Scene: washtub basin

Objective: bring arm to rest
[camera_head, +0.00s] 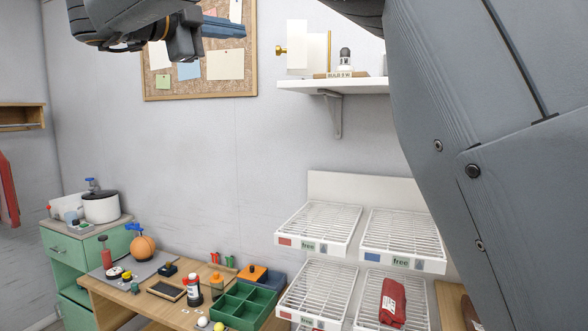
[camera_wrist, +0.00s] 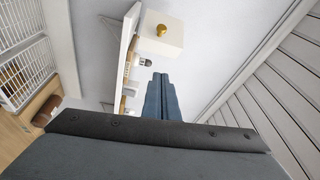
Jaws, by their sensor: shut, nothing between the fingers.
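My gripper (camera_head: 238,29) is raised high at the top left of the head view, in front of the cork board. Its blue fingers point to the right. In the wrist view, the two blue fingers of my gripper (camera_wrist: 160,78) lie together, shut, with nothing between them. My arm's large grey link fills the right side of the head view. The arm's middle part is out of the picture at the top.
A wall shelf (camera_head: 330,86) with small items is right of my gripper. Below are white wire racks (camera_head: 320,222), one holding a red packet (camera_head: 392,302). A wooden table (camera_head: 170,310) bears a green divided tray (camera_head: 243,306). Bare wall lies between.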

